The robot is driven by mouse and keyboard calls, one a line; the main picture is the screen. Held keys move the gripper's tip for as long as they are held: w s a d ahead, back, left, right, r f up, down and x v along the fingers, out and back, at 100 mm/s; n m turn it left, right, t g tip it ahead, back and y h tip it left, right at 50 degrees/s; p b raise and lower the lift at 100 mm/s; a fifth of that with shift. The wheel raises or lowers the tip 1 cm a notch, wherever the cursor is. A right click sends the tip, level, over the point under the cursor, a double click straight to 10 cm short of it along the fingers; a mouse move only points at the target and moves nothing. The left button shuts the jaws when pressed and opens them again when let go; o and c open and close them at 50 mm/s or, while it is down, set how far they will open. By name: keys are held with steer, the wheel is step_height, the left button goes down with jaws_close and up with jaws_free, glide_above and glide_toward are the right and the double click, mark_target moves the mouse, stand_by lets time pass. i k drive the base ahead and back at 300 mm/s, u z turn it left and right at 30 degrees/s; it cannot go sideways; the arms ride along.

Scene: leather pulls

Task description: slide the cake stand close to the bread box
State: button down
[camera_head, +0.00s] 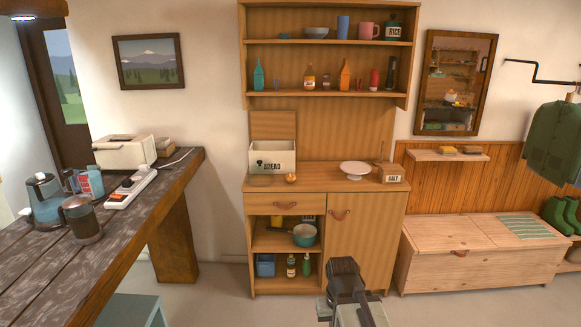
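The cake stand (355,169) is white with a shallow dish top. It stands on the right half of the wooden hutch's counter (322,183). The bread box (272,160), cream with the word BREAD on its front, stands at the counter's left end, with a wooden board raised behind it. A clear gap separates the two. My gripper (343,268) shows at the bottom centre, in front of the hutch and below the counter. It is apart from both things, and I cannot make out its fingers clearly.
A small orange-brown item (291,178) sits just right of the bread box. A salt box (392,174) stands close to the cake stand's right. A bench chest (470,250) is at right; a dark plank table (60,250) with appliances is at left. Shelves hang above the counter.

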mark_target(355, 169)
steer(key=z, duration=0.05)
steer(key=i, duration=2.45)
steer(key=u, duration=1)
